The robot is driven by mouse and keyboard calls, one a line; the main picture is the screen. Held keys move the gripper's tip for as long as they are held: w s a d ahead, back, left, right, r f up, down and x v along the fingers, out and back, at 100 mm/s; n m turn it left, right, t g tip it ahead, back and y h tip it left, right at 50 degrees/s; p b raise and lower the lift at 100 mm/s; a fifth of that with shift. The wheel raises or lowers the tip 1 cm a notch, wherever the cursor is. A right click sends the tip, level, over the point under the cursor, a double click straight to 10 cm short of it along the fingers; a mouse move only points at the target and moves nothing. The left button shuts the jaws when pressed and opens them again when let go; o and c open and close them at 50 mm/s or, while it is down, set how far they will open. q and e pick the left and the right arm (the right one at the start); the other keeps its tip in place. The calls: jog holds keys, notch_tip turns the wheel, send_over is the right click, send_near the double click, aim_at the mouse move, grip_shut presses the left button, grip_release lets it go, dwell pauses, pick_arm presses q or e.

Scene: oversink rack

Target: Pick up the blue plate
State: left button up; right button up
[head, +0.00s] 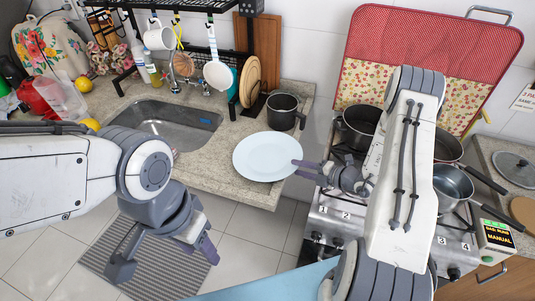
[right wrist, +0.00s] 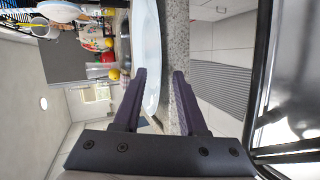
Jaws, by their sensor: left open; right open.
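The pale blue plate (head: 267,156) lies on the stone counter between the sink and the stove, near the counter's front edge. My right gripper (head: 298,169) is open at the plate's right rim, its fingers pointing left. In the right wrist view the plate (right wrist: 151,45) shows edge-on, its rim reaching into the gap between the open fingers (right wrist: 160,76), closer to the left finger. I cannot tell whether they touch. My left gripper (head: 166,266) is open and empty, low over the floor in front of the counter.
A dark pot (head: 284,111) stands just behind the plate. The sink (head: 165,128) is to the left, under a rack with hanging utensils. The stove (head: 345,215), with several pans, is to the right under my right arm. A grey ribbed mat (head: 150,262) lies on the floor.

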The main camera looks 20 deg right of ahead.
jog(key=shift+w+a+f, duration=0.3)
jog(key=shift+w, duration=0.2)
grip_shut()
jog(key=shift+r, duration=0.1)
dwell(1.0)
